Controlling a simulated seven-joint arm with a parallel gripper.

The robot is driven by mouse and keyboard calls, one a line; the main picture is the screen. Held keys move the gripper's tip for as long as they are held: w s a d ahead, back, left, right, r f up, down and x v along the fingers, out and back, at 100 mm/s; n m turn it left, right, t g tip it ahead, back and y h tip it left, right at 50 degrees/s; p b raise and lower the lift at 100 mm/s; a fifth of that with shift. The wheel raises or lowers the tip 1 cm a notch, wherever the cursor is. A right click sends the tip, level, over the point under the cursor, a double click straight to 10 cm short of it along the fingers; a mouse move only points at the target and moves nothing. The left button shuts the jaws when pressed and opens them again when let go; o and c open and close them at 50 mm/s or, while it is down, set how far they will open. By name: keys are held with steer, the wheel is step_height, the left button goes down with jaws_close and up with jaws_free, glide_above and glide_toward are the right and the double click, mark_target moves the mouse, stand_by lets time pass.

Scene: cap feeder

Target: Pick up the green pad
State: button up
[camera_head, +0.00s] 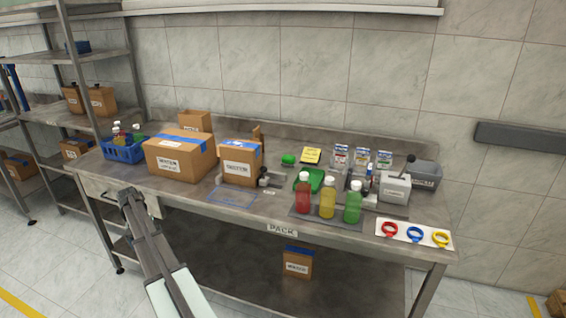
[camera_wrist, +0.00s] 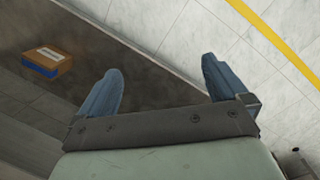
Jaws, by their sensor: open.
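A flat green, tray-like piece (camera_head: 312,179) lies on the bench behind the red and yellow bottles, which partly hide it. A smaller green block (camera_head: 288,159) lies behind it, left of a yellow pad (camera_head: 311,156). I cannot tell for certain which of the two is the green pad. My gripper (camera_head: 130,194) is at the front left of the bench, well away from both. In the wrist view, my gripper (camera_wrist: 161,70) has its two blue-grey fingers spread with nothing between them. No green piece shows in that view.
Red, yellow and green bottles (camera_head: 328,198) stand on a dark mat at the front. Cardboard boxes (camera_head: 180,156) and a blue basket (camera_head: 122,149) fill the left. A lever device (camera_head: 395,188) and a ring card (camera_head: 414,235) are at right. A box (camera_wrist: 48,61) sits on the lower shelf.

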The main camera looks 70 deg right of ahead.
steer(key=s+d+r+m+t+h, duration=0.1)
steer(key=s+d+r+m, duration=0.25)
steer(key=d+r, duration=1.4)
steer(key=s+d+r+m+t, duration=0.15)
steer(key=s+d+r, duration=0.35)
steer(key=d+r, duration=1.3)
steer(key=m, duration=0.3)
glide_above(289, 156)
step_height(289, 156, down, 9)
steer(key=shift+g+y, duration=0.35)
steer(key=shift+y, duration=0.05)
steer(key=f, duration=0.7)
steer(key=shift+s+d+f, duration=0.1)
steer(key=shift+s+f, duration=0.15)
steer(key=shift+f, duration=0.05)
steer(key=shift+w+f, duration=0.15)
steer(key=shift+f, duration=1.35)
steer(key=shift+w+f, duration=0.15)
steer(key=shift+f, duration=1.35)
